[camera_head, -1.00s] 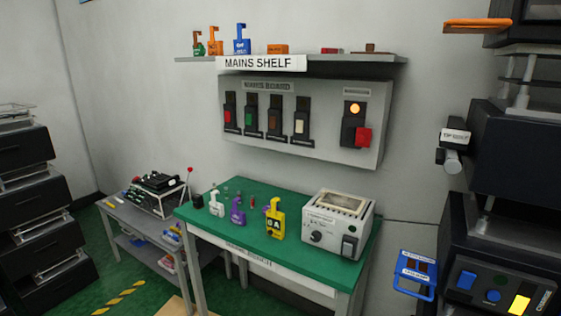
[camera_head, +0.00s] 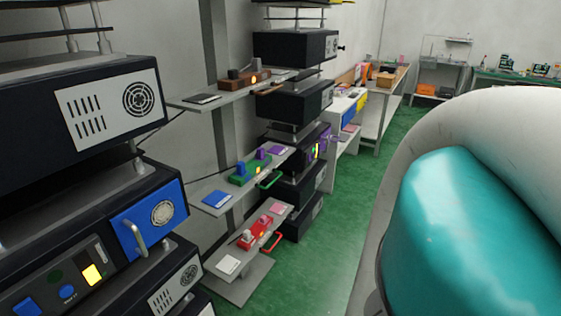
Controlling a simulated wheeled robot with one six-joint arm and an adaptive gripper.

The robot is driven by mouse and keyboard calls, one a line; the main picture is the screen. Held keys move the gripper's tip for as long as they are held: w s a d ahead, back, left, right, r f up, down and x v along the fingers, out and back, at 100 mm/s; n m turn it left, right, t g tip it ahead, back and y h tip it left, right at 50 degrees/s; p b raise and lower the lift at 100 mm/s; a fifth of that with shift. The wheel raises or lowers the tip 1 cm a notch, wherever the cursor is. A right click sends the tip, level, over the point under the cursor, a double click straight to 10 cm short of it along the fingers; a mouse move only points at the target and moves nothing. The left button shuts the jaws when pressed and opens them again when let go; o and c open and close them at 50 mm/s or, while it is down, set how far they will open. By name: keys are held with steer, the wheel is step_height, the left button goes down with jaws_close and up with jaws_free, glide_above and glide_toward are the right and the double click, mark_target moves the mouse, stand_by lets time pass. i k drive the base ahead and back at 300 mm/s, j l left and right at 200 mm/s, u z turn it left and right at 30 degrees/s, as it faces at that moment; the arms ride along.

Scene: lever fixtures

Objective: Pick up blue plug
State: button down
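A small blue plug (camera_head: 240,168) stands upright at the left end of a green power strip (camera_head: 250,173) on the middle wall shelf. A purple plug (camera_head: 260,155) stands on the same strip, behind and to its right, near a small lit orange light. My gripper is not in view. Only a large white and teal part of my arm (camera_head: 480,220) shows close up at the right, well apart from the plug. What my gripper holds, if anything, cannot be seen.
A brown strip (camera_head: 243,77) sits on the upper shelf. Dark equipment racks stand left (camera_head: 80,110) and behind (camera_head: 295,105). Green floor (camera_head: 335,210) is clear between shelves and arm.

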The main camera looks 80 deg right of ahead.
mark_target(240, 166)
steer(key=z, duration=1.5)
steer(key=l+z, duration=0.1)
steer(key=l, duration=0.35)
steer(key=i+l+z, duration=0.1)
steer(key=l, duration=0.35)
